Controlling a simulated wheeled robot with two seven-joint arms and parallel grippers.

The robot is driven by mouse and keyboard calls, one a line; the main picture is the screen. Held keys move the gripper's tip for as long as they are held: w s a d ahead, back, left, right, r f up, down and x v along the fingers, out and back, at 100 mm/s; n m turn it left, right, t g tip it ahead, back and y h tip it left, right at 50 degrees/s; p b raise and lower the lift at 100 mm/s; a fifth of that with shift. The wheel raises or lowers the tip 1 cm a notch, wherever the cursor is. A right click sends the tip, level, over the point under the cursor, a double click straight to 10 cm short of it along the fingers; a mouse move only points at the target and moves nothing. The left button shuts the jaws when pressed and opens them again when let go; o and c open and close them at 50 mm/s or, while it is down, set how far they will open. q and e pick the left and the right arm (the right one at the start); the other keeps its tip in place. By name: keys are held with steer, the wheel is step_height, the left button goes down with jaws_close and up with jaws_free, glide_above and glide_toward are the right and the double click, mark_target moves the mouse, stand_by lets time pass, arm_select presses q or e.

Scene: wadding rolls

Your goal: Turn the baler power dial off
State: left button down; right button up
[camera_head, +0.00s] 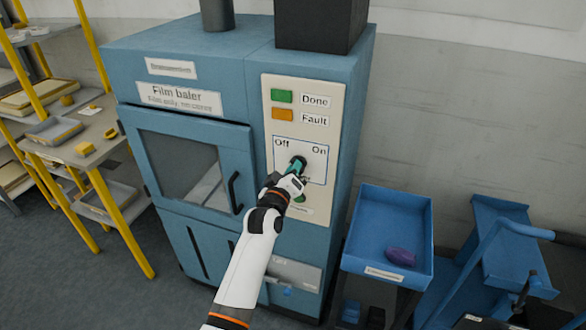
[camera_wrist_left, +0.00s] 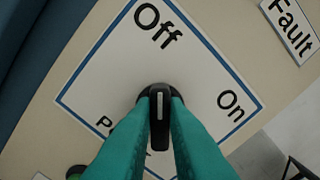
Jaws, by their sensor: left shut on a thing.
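The film baler (camera_head: 185,60) is a blue cabinet with a cream control panel (camera_head: 325,88) on its front right. The power dial (camera_wrist_left: 158,138) is a black knob with a white line, on a white square bordered in blue. In the left wrist view the Off label (camera_wrist_left: 158,24) is straight above the knob and the On label (camera_wrist_left: 230,100) is to its right. The white line runs up toward Off. My left gripper (camera_head: 297,168) has its teal fingers shut on the knob's grip, one on each side. The fingers hide part of the dial and its lower label. My right gripper is not in view.
Green Done (camera_head: 282,96) and orange Fault (camera_head: 282,114) indicators sit above the dial. A green button (camera_head: 300,198) sits below it, partly behind my arm. A blue tray cart (camera_head: 372,225) holding a purple item stands right. Yellow-framed shelves (camera_head: 60,140) stand left.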

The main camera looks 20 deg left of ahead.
arm_select(q)
steer(key=shift+f, duration=0.15)
stand_by(0.4)
steer(key=c, duration=1.4)
jaws_free()
steer(key=shift+c, duration=0.2)
steer(key=s+b, duration=0.2)
steer(key=s, duration=1)
steer(key=shift+a, duration=0.2)
